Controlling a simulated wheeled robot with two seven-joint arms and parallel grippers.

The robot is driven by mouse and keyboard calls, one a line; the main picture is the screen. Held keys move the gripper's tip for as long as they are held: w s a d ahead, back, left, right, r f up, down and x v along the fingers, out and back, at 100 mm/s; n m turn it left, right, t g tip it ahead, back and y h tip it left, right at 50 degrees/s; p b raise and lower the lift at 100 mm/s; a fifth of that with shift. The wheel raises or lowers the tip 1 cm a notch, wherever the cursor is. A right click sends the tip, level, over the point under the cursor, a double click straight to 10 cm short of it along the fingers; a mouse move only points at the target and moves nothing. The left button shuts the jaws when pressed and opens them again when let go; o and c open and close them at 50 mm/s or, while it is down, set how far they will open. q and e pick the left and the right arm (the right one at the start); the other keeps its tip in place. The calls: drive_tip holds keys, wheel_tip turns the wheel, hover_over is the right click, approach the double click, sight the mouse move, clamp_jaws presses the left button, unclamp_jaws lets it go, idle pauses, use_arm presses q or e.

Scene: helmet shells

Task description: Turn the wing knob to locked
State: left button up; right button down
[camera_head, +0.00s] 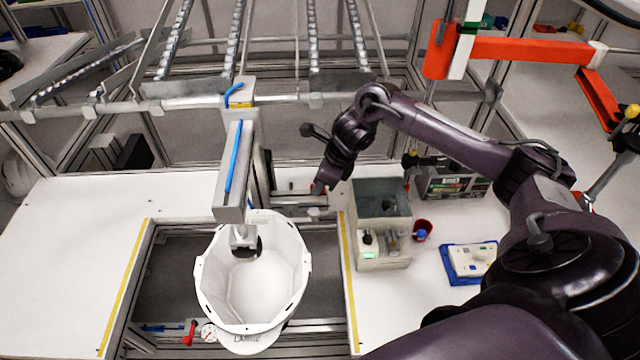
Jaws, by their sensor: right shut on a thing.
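My right gripper (319,187) reaches in from the right and points down at the end of the metal rail beside the clamp column. It is shut on a small part there, taken to be the wing knob. The jaws hide most of that part, and its turn angle cannot be read. A white helmet shell (285,285) sits open side up under the clamp arm (232,175), whose foot reaches down into it. My left gripper is not in view.
A grey-beige box unit (382,238) stands close to the right of the gripper, with a small red cup (422,230) beside it. A blue tray (462,278) lies further right. A red handle (190,333) and round gauge are at the front. The left tabletop (70,250) is clear.

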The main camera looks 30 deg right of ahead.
drive_tip(key=m+h, duration=0.1)
drive_tip(key=m, duration=0.1)
drive_tip(key=shift+m+t, duration=0.4)
drive_tip(key=shift+a+r+m+h, duration=0.15)
drive_tip(key=shift+m+h, duration=0.15)
drive_tip(key=shift+m, duration=0.6)
drive_tip(key=m+h+p, duration=0.1)
drive_tip(key=m, duration=0.2)
drive_tip(key=shift+a+r+m+p, duration=0.1)
drive_tip(key=shift+m+p, duration=0.3)
drive_tip(key=shift+m+h+p, duration=0.5)
drive_tip(key=shift+m+p, duration=0.15)
drive_tip(key=shift+m, duration=0.25)
drive_tip(key=m+h+p, duration=0.1)
drive_tip(key=m+p, duration=0.2)
drive_tip(key=m+g+h+p, duration=0.1)
drive_tip(key=m+p, duration=0.2)
drive_tip(key=shift+a+r, duration=0.1)
drive_tip(key=shift+a, duration=0.1)
drive_tip(key=shift+w+m+h+p, duration=0.15)
drive_tip(key=shift+m+h+p, duration=0.25)
drive_tip(key=shift+m+p, duration=0.55)
drive_tip(key=shift+f+m+g, duration=0.25)
drive_tip(key=shift+m+g, duration=0.35)
drive_tip(key=shift+m, duration=0.65)
drive_tip(key=shift+m+g+h, duration=0.4)
drive_tip(key=shift+m, duration=0.8)
